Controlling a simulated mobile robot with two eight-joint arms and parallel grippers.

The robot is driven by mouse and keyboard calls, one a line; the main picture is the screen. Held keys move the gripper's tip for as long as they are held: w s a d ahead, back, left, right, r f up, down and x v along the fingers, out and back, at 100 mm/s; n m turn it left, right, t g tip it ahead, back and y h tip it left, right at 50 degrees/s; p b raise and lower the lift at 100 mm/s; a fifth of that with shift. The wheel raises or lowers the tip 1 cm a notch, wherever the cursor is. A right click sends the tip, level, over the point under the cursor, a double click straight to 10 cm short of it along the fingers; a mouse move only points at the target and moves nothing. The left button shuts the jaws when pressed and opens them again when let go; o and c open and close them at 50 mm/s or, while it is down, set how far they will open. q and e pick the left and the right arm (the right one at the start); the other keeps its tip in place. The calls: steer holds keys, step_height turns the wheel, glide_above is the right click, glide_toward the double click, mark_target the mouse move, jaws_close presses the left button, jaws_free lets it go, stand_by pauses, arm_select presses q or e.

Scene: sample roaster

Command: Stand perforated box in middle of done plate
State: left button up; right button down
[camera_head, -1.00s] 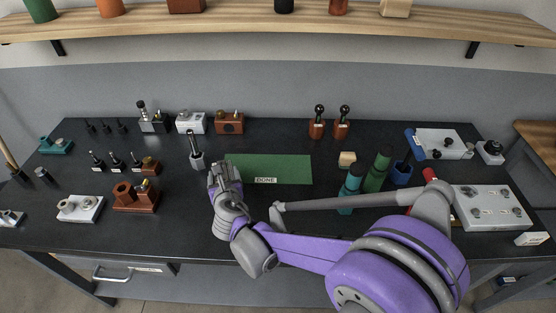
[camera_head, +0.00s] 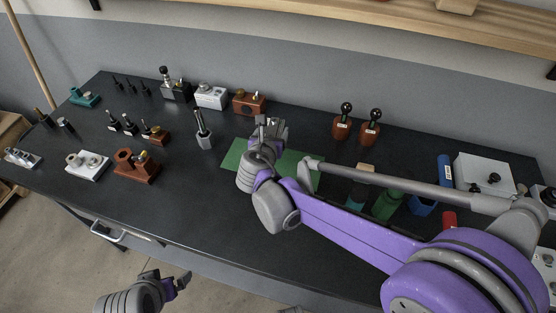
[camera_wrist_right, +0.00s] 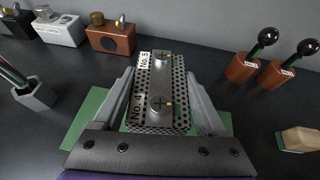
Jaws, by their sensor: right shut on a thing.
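The perforated box (camera_wrist_right: 158,92) is a grey metal block with dotted holes, labels "No. 4" and "No. 5" and round fittings on top. My right gripper (camera_wrist_right: 160,78) is shut on it, one finger along each side. In the head view the right gripper (camera_head: 266,128) is over the back part of the green done plate (camera_head: 232,155). The plate also shows either side of the gripper in the wrist view (camera_wrist_right: 82,132). I cannot tell whether the box touches the plate. My left gripper (camera_head: 178,282) is low at the bottom left, in front of the bench; its opening is unclear.
A grey holder with an upright tool (camera_head: 204,136) stands left of the plate. A brown box (camera_head: 249,102) is behind it. Two brown black-knobbed pieces (camera_head: 356,124) stand at the back right. The front middle of the bench is clear.

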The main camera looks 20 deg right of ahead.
steer(key=r, duration=0.1)
steer(key=r+m, duration=0.1)
steer(key=r+h, duration=0.1)
steer(key=shift+s+g, duration=0.3)
steer(key=shift+s, duration=0.05)
steer(key=shift+f+m+b, duration=0.2)
steer(key=shift+m+b, duration=0.1)
steer(key=shift+h, duration=0.3)
step_height(320, 180, down, 5)
steer(key=shift+r+b, duration=0.1)
steer(key=shift+b, duration=0.2)
arm_select(q)
steer(key=shift+d+f, duration=0.3)
steer(key=shift+f, duration=0.25)
steer(key=shift+d+f, duration=0.25)
steer(key=shift+f, duration=0.25)
arm_select(e)
steer(key=shift+f, duration=1.9)
steer(key=shift+f+b, duration=0.1)
steer(key=shift+b, duration=0.25)
arm_select(q)
steer(key=shift+s+f, duration=0.1)
arm_select(e)
jaws_free()
